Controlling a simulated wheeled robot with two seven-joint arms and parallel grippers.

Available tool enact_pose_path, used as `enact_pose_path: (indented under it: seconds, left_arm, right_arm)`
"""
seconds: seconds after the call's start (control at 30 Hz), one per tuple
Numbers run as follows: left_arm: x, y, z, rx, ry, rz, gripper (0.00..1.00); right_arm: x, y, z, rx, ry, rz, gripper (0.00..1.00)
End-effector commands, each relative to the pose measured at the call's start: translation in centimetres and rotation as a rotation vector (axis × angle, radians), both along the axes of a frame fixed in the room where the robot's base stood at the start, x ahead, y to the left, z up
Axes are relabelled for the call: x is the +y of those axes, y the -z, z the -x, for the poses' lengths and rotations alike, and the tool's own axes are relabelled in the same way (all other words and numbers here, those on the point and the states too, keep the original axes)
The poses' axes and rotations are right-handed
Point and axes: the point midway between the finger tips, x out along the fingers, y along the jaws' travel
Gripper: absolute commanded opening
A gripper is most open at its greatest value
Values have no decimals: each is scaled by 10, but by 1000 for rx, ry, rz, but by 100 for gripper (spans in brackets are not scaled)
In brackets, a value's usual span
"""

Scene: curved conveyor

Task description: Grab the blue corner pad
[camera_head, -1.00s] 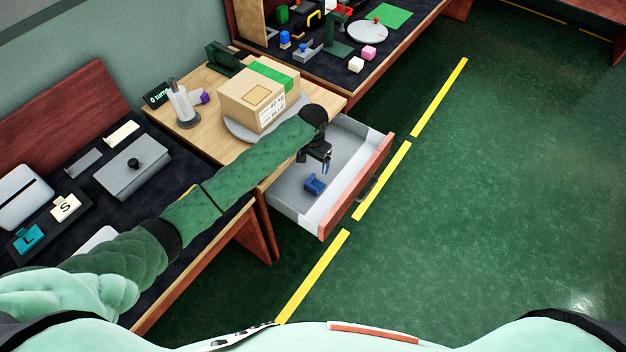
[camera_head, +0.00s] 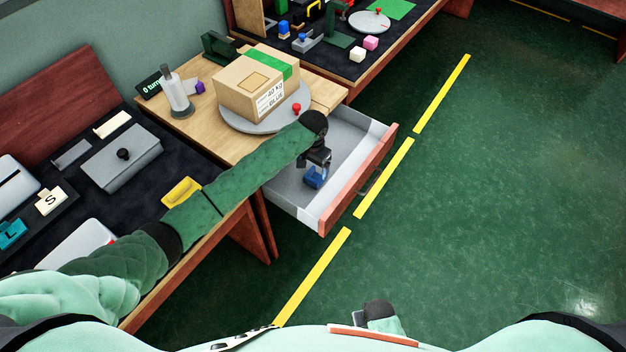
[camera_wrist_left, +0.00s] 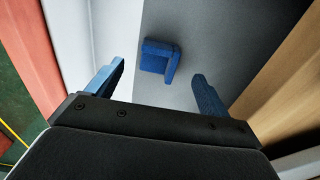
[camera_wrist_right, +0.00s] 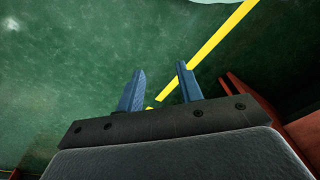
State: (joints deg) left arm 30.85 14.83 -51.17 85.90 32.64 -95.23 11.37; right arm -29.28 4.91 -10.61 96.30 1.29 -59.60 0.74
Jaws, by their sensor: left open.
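The blue corner pad (camera_head: 314,178) lies on the grey floor of the open drawer (camera_head: 372,188). In the left wrist view the pad (camera_wrist_left: 159,59) is an L-shaped blue piece ahead of and between the two fingers, touching neither. My left gripper (camera_head: 318,166) hangs over the drawer above the pad and partly covers it in the head view. Its blue fingers show spread and empty in the left wrist view (camera_wrist_left: 158,85). My right gripper (camera_wrist_right: 160,88) has its fingers apart with nothing between them, over the green floor.
A cardboard box (camera_head: 245,92) sits on a round grey turntable (camera_head: 245,125) on the wooden table beside the drawer. The drawer's walls and red front surround the pad. The green floor to the right is clear, with a yellow dashed line (camera_head: 313,275).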

Motion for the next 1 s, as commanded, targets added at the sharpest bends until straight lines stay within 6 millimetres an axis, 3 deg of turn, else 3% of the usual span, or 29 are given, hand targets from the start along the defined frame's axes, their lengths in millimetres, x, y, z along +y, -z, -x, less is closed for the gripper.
enact_pose_path:
  seconds: [0.27, 0.63, 0.97, 1.0]
  left_arm:
    - [1, 20, 2, 1, 0, 0, 80]
    - [3, 58, 5, 1, -1, 0, 80]
    - [3, 66, 5, -1, 0, 1, 80]
    - [3, 66, 5, -1, 0, 1, 76]
  right_arm:
    - [-4, 17, 1, -9, -2, 6, 36]
    - [-15, 59, 10, -32, -8, 18, 36]
    - [-16, 66, 11, -36, -10, 19, 36]
    - [-16, 66, 11, -36, -10, 19, 36]
